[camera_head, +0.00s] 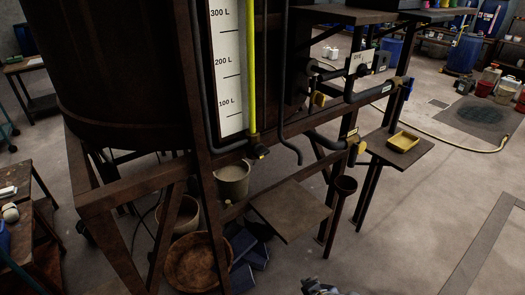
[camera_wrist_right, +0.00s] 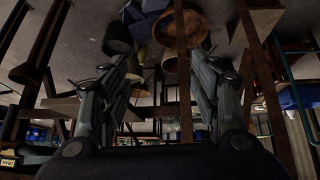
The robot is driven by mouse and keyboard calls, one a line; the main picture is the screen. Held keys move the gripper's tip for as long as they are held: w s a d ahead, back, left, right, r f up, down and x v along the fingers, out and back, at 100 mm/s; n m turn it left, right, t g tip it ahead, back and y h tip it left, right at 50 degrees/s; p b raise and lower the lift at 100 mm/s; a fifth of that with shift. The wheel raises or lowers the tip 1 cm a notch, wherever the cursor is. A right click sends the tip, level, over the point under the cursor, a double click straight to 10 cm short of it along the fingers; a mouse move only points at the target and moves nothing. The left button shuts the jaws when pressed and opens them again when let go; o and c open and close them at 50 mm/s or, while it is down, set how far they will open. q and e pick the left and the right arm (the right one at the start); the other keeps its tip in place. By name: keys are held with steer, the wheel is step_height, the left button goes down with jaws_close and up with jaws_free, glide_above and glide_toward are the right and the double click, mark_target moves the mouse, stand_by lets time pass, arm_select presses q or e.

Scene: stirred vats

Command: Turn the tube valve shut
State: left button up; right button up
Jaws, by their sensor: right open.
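A scale board (camera_head: 229,65) marked 100 L, 200 L and 300 L stands on the brown vat frame, with a yellow tube (camera_head: 251,70) along its right side. The tube valve (camera_head: 257,150) sits at the tube's foot, with a small yellow handle; its exact turn is too small to tell. My right gripper (camera_wrist_right: 164,58) is open and empty in the right wrist view, with the bucket and bowl seen beyond its fingers. A grey part of an arm shows at the bottom edge of the head view, well below the valve. My left gripper is not in view.
A bucket (camera_head: 232,181) stands below the valve. A large brown bowl (camera_head: 197,262) and blue blocks lie on the floor. A brown plate (camera_head: 291,209) and a funnel post (camera_head: 341,202) stand to the right.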

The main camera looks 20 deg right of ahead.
steer(key=w+r+n+t+y, duration=0.2)
steer(key=w+r+t, duration=0.3)
steer(key=w+r, duration=0.65)
steer(key=t+y, duration=0.3)
steer(key=t, duration=0.2)
glide_toward(265, 155)
steer(key=w, duration=0.1)
steer(key=shift+n, duration=0.3)
steer(key=p+x, duration=0.3)
steer(key=x, duration=0.5)
steer(key=shift+w+a+r, duration=0.1)
steer(key=shift+w+a, duration=0.05)
steer(key=shift+a, duration=0.1)
steer(key=shift+x, duration=0.8)
steer(key=c, duration=1.1)
